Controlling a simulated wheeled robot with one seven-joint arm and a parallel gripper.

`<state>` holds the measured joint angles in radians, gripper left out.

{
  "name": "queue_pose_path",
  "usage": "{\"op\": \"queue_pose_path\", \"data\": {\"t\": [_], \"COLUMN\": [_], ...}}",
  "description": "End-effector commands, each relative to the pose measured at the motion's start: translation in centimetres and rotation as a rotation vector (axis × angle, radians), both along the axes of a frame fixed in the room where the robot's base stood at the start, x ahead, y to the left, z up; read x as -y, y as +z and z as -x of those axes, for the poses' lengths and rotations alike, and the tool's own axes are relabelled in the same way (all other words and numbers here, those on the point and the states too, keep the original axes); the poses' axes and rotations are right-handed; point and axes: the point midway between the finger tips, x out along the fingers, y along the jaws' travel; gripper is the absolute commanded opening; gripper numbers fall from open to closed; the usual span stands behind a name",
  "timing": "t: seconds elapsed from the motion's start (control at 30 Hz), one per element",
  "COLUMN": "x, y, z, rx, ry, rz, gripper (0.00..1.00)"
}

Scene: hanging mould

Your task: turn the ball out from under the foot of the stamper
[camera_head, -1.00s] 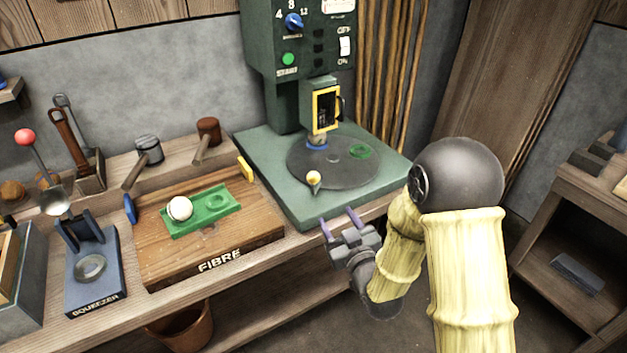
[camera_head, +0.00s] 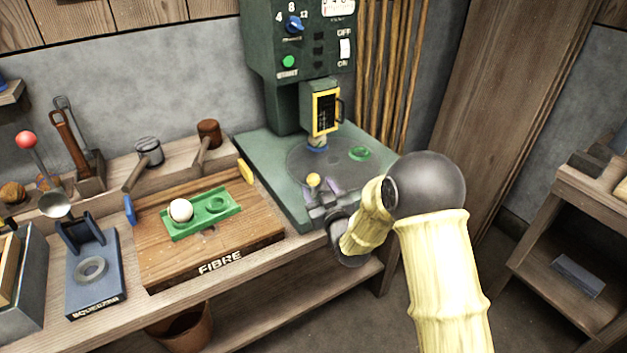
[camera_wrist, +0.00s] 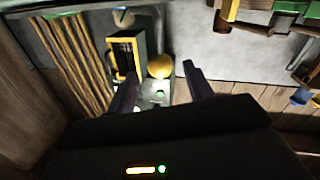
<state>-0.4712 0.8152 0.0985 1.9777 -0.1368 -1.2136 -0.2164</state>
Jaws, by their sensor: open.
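The stamper (camera_head: 268,60) is a tall green machine with a yellow-framed head (camera_head: 326,111) over a dark round turntable (camera_head: 335,168). Below the head, a small pale shape (camera_head: 317,140) sits at a blue ring (camera_head: 317,149) on the turntable; it is too small to tell ball from foot. A green ring (camera_head: 360,153) lies to its right, empty. A yellow knob (camera_head: 313,180) stands at the turntable's front edge. My gripper (camera_head: 322,188) is open and empty right at this knob. In the wrist view the knob (camera_wrist: 160,66) shows between the fingertips, with no visible grip.
A white ball (camera_head: 180,210) sits in a green two-seat tray (camera_head: 228,207) on the wooden FIBRE block (camera_head: 160,255). A blue squeezer (camera_head: 92,275) stands further left. Mallets (camera_head: 148,153) lie behind. The bench's front edge runs below my gripper.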

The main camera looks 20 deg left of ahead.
Motion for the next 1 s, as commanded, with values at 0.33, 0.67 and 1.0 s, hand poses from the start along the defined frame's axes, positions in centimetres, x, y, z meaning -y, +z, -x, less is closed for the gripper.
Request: {"op": "queue_pose_path", "data": {"t": [0.33, 0.67, 1.0], "x": [-2.5, -2.7, -2.7], "y": [0.0, 0.0, 0.0], "z": [-3.2, -3.4, -3.4], "rx": [0.001, 0.0, 0.0], "ry": [0.0, 0.0, 0.0], "rz": [0.0, 0.0, 0.0], "gripper": [0.52, 0.52, 0.0]}}
